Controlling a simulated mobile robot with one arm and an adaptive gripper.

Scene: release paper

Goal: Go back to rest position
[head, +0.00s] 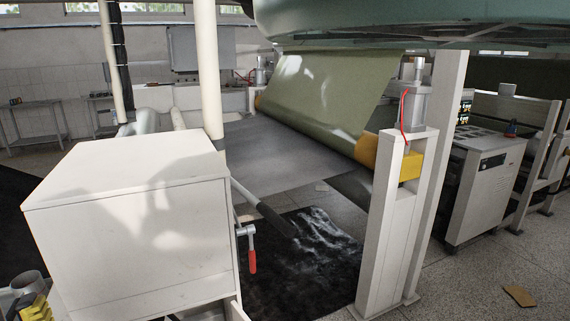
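My gripper is not in view in the head view, and none of my arm can be made out for sure. A wide sheet of olive-green release paper (330,95) hangs down at a slant in the middle of a machine. A grey sheet or plate (285,152) lies nearly flat to the left of its lower edge. A lever with a red handle (252,261) hangs on the right side of a large white box-like cabinet (130,240).
The cabinet fills the lower left. A white post (395,225) with a yellow block (400,160) stands right of centre. A dark mat (315,270) lies between them. A control console (485,180) stands at right. Grey floor (460,285) is open at lower right, with a brown scrap (519,296).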

